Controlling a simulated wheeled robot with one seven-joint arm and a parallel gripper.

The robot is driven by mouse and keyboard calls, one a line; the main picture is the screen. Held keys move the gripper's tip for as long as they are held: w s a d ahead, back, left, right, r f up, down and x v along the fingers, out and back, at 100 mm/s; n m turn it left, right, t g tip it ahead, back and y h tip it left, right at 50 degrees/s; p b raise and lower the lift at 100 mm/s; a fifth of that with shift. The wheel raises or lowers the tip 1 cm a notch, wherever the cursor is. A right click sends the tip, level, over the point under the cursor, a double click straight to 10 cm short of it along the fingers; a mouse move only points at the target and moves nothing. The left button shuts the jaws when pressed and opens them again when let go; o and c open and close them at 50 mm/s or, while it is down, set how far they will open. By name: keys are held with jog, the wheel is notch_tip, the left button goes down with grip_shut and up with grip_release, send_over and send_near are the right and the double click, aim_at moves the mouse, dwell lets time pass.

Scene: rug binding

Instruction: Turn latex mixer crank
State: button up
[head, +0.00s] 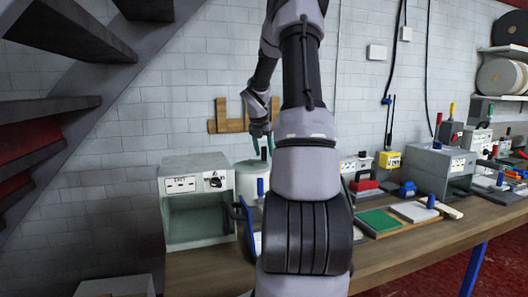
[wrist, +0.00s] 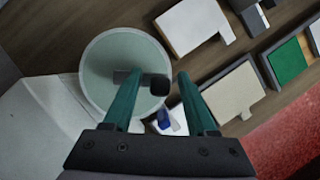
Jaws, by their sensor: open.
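The latex mixer is a pale round pot (head: 247,180) on the bench, partly hidden behind my arm in the head view. From above, its round lid (wrist: 105,65) shows in the wrist view. A short grey crank arm (wrist: 124,77) lies across the lid and ends in a dark upright knob (wrist: 159,86); the dark knob also shows in the head view (head: 264,154). My gripper (head: 262,140) points down over the mixer with its green fingers apart. In the wrist view the knob appears between the fingers of my gripper (wrist: 159,77); I cannot tell whether either finger touches it.
A grey open-fronted box (head: 197,163) with a switch panel stands left of the mixer. Trays with a green pad (head: 379,221) and a pale pad (head: 414,211) lie to the right. More machines (head: 440,168) stand farther along the bench. A wooden rack (head: 230,116) hangs behind.

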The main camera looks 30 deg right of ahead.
jog(key=shift+c, duration=0.3)
grip_shut()
jog(key=shift+a, duration=0.1)
